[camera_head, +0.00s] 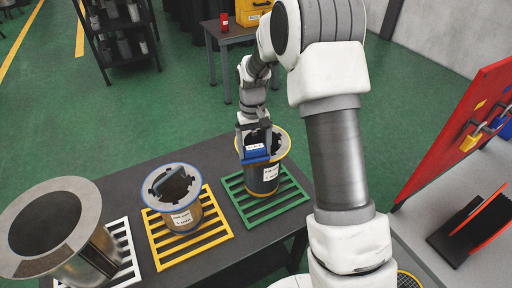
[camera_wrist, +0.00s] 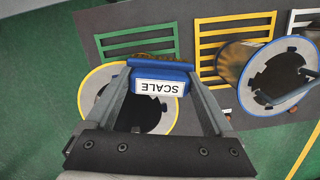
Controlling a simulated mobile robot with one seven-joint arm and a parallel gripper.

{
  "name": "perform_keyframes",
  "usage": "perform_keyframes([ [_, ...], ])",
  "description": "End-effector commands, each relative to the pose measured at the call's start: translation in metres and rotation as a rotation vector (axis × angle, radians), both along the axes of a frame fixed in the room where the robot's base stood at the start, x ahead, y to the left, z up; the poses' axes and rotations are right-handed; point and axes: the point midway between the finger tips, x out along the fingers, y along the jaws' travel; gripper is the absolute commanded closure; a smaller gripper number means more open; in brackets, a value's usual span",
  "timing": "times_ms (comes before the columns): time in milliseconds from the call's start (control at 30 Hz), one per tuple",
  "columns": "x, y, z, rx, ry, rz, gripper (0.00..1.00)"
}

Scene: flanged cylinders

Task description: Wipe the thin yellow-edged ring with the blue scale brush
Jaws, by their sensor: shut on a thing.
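The blue scale brush (camera_wrist: 160,80), with a white "SCALE" label, is held between the fingers of my gripper (camera_wrist: 160,98) in the wrist view. In the head view the brush (camera_head: 256,152) is at my gripper (camera_head: 254,143), over the flanged cylinder on the green grate. That cylinder's top flange is a thin yellow-edged ring (camera_head: 282,148), which also shows in the wrist view (camera_wrist: 92,88) behind and around the brush. The brush appears at or just above the ring's near side in the head view; I cannot tell whether it touches.
A blue-edged cylinder (camera_head: 173,205) stands on a yellow grate (camera_head: 163,256). A larger wide-flanged cylinder (camera_head: 88,208) stands on a white grate (camera_head: 127,255) at left. All share the dark table (camera_head: 140,170). A red lockout board (camera_head: 455,120) stands at right.

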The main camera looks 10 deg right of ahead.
Motion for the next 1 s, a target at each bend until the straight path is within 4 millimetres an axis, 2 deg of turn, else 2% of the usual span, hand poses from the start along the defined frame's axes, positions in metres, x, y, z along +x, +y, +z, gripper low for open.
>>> perform_keyframes([
  [33,0.002,-0.001,0.020,0.000,-0.009,-0.001,0.73],
  [600,-0.002,-0.001,0.068,-0.001,-0.006,-0.002,0.73],
  [1000,-0.003,-0.001,0.074,-0.001,-0.006,-0.002,0.73],
])
